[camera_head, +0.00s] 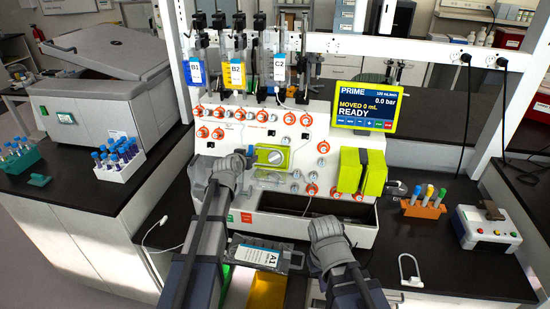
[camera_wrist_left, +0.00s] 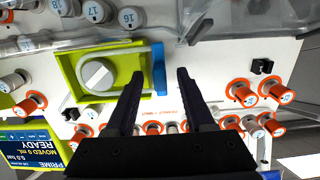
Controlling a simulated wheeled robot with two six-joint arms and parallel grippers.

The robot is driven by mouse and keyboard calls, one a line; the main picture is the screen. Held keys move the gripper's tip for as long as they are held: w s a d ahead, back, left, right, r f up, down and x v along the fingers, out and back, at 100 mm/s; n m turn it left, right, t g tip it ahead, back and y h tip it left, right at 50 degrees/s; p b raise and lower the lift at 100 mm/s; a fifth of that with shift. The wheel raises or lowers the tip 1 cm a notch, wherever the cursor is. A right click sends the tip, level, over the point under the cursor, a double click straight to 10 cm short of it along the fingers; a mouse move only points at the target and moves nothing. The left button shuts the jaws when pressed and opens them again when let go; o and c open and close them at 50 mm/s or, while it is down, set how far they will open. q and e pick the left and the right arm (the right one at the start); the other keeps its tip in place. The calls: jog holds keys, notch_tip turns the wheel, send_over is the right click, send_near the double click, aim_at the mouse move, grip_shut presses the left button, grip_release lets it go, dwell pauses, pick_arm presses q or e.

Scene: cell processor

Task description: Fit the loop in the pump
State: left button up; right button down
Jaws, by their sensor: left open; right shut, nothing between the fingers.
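The pump (camera_head: 270,156) is a lime-green housing with a grey knob on the white machine's front. It also shows in the left wrist view (camera_wrist_left: 98,75), with a blue part (camera_wrist_left: 159,70) along its right side. My left gripper (camera_head: 247,153) is beside the pump's left end; in the left wrist view its open fingers (camera_wrist_left: 160,75) straddle the blue part in line of sight, and contact cannot be told. My right gripper (camera_head: 328,230) is shut and empty, low in front of the machine. A white U-shaped piece (camera_head: 410,270) lies on the right counter; I cannot tell whether it is the loop.
A clear part (camera_head: 270,177) hangs below the pump. Orange-ringed ports surround it. A lit screen (camera_head: 366,108) reads READY. A pouch marked A1 (camera_head: 258,256) lies between my arms. An orange tube rack (camera_head: 423,207) and a control box (camera_head: 487,229) stand at right.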

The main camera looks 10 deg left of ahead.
pick_arm(q)
jog(key=p+v, duration=0.3)
jog(key=v, duration=0.4)
pick_arm(e)
notch_tip(320, 180, up, 3)
jog(key=shift+r, duration=0.15)
pick_arm(q)
jog(key=shift+s, duration=0.1)
